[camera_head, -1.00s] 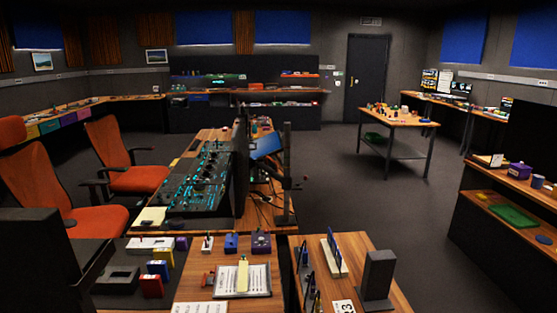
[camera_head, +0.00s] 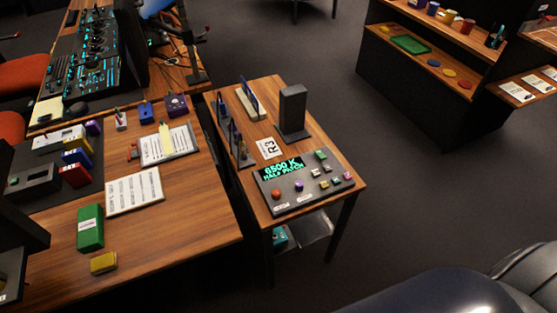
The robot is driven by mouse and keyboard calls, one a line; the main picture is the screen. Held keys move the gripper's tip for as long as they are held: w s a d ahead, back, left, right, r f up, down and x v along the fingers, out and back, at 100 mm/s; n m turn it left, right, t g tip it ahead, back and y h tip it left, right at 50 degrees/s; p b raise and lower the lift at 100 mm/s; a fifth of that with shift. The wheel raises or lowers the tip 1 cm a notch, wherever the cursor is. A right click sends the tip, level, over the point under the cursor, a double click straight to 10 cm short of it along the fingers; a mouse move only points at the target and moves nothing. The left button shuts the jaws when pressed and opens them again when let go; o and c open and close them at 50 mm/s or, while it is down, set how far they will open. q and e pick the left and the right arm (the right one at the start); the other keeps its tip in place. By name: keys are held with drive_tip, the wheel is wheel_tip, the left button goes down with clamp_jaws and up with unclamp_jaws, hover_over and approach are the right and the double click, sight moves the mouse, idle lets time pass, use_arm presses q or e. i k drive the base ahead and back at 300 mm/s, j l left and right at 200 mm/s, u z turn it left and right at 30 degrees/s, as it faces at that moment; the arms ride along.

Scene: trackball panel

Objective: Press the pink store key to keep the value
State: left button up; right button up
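A dark control panel (camera_head: 287,208) lies on the small wooden side table, right of the middle. Its lit display (camera_head: 282,169) shows green text that reads roughly "6500 K" over a second line. An orange-red ball (camera_head: 276,194) and a purple ball (camera_head: 299,186) sit at its front left. Several small keys are grouped on its right side, among them a green key (camera_head: 320,155) and a pinkish key (camera_head: 348,176) at the right edge. The key labels are too small to read. Neither of my grippers is in view.
Behind the panel stand an R3 card (camera_head: 269,148), a dark upright block (camera_head: 293,112) and upright blue-edged racks (camera_head: 238,145). The larger desk (camera_head: 190,235) on the left holds papers and coloured boxes. Dark floor is free right of the side table.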

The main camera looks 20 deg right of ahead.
sight(347, 176)
drive_tip(key=z, duration=1.25)
